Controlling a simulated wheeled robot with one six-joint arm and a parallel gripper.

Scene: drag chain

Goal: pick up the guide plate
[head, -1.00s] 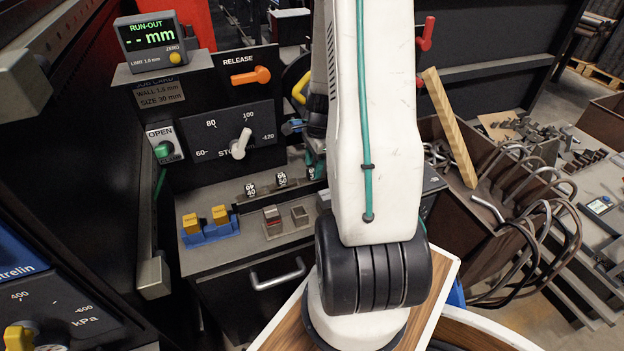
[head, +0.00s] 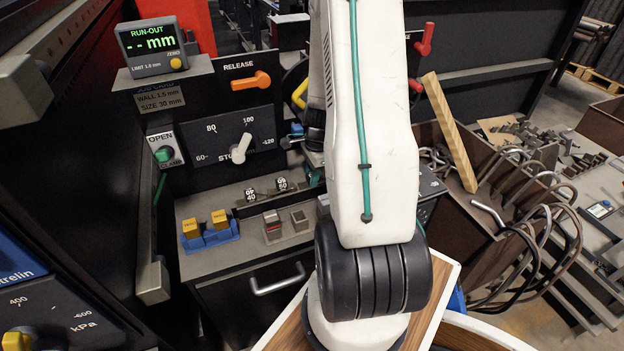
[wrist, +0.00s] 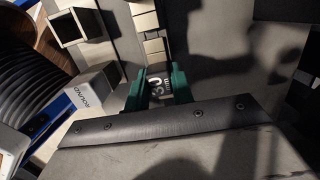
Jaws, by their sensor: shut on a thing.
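In the wrist view my gripper (wrist: 157,88) has its two green fingers shut on a small dark plate (wrist: 155,87) with white lettering that reads like "30 mm". I take this for the guide plate. Its lower part is hidden behind a dark bar with several bolts (wrist: 165,122), so I cannot tell whether it still touches its rack. In the head view my arm hides most of the gripper and the plate. Two similar dark plates, marked 40 (head: 251,195) and 50 (head: 281,184), stand on the rack to the left of my arm.
Yellow blocks in a blue holder (head: 210,232) and small square pieces (head: 285,222) sit on the bench. A panel with a dial (head: 238,150) and an orange release lever (head: 251,81) rises behind. Bent tubes (head: 545,235) and a leaning wooden bar (head: 449,130) are right of my arm.

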